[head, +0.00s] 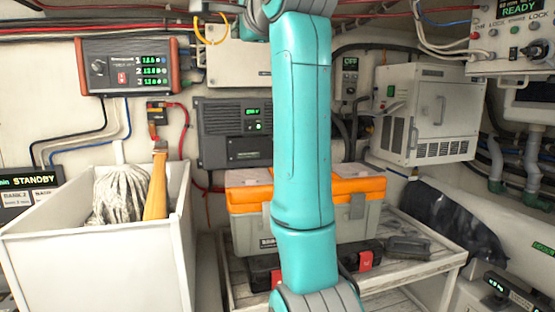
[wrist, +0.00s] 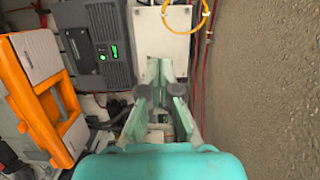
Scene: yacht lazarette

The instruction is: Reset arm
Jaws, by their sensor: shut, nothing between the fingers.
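My gripper (wrist: 160,92) shows in the wrist view, with its teal fingers and dark round parts in front of a pale panel (wrist: 162,32). It is shut and holds nothing. In the head view my teal arm runs from top to bottom through the middle, and my gripper is out of view there. The arm hides part of the orange and grey toolbox (head: 250,200) and the wall behind it. The toolbox also shows at the left of the wrist view (wrist: 35,85).
A white bin (head: 95,250) with a mop head (head: 120,195) and a wooden handle stands at left. A slatted bench (head: 425,262) carries the toolbox. A dark grey unit (head: 220,150), a red-framed meter (head: 130,68) and a white cabinet (head: 425,112) line the wall, with cables around them.

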